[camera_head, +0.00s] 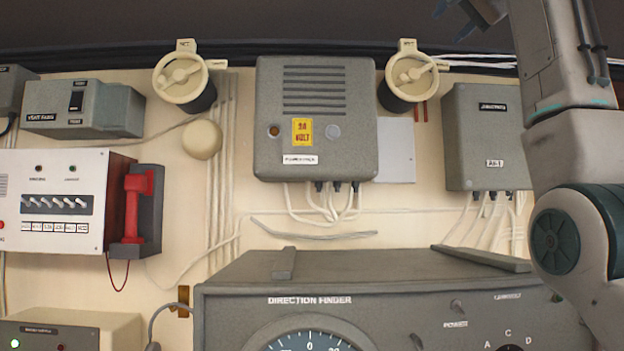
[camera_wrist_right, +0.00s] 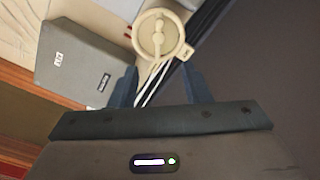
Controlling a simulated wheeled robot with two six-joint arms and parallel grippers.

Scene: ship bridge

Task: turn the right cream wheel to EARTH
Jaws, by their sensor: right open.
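The right cream wheel (camera_head: 411,77) is a round cream rim with a raised bar across its face, on a dark round body high on the wall. A small tab stands at its top, its lettering too small to read. The bar lies tilted, its right end higher. The wheel also shows in the right wrist view (camera_wrist_right: 158,35), beyond the fingers. My right gripper (camera_head: 460,14) is at the top edge, above and right of the wheel, partly cut off. In the right wrist view its fingers (camera_wrist_right: 160,88) are apart with nothing between them. My left gripper is in neither view.
A similar left cream wheel (camera_head: 180,77) is on the wall. The direction finder console (camera_head: 380,280) juts out below. Cables run along the wall.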

